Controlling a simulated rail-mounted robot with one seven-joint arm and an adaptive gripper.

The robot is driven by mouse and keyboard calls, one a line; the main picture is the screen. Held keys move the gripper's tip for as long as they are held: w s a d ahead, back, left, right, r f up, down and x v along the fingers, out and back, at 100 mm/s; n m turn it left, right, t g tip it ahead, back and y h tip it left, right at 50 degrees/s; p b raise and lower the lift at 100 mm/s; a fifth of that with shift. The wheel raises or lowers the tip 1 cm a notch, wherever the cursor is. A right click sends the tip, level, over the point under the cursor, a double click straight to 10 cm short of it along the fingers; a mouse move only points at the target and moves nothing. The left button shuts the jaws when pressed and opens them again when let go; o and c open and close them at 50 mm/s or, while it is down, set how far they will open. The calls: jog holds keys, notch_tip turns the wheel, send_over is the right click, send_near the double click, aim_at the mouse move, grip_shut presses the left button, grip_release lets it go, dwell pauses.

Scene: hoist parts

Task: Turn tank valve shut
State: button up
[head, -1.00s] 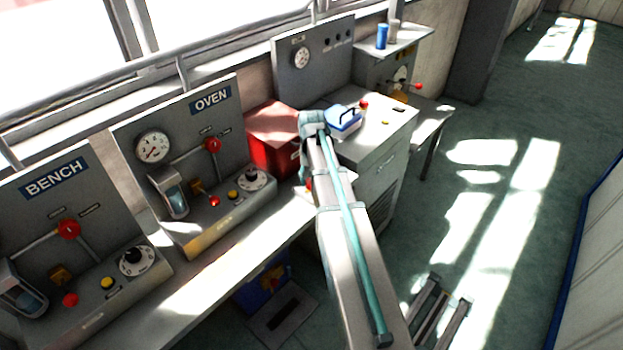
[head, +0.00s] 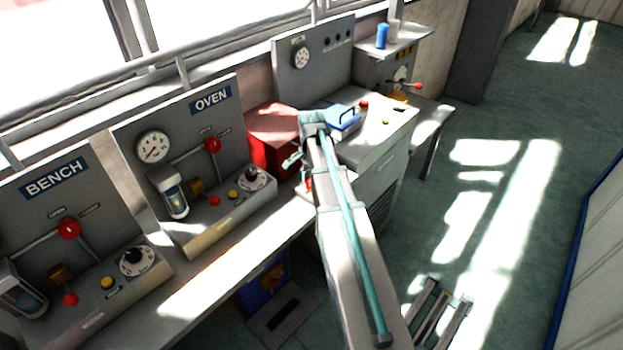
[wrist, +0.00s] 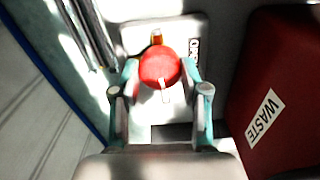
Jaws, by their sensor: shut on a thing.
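A round red valve knob (wrist: 160,67) with a pale mark on its face shows in the wrist view, in front of a light plate (wrist: 188,35) with partly readable lettering. My gripper (wrist: 160,80) has its two teal fingers on either side of the knob and is shut on it. In the head view my gripper (head: 293,160) is beside the red box, mostly hidden behind my arm. A bit of red (head: 309,184) shows just below it. I cannot tell how far the knob is turned.
A red box (head: 272,135), marked WASTE in the wrist view (wrist: 275,95), stands close beside the gripper. A blue case (head: 345,120) sits on the cabinet behind.

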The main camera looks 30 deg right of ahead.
jog(key=shift+m, duration=0.6)
jog(key=o, duration=1.1)
jog(key=shift+o, duration=0.2)
jog(key=shift+r, duration=0.15)
notch_tip(320, 180, up, 12)
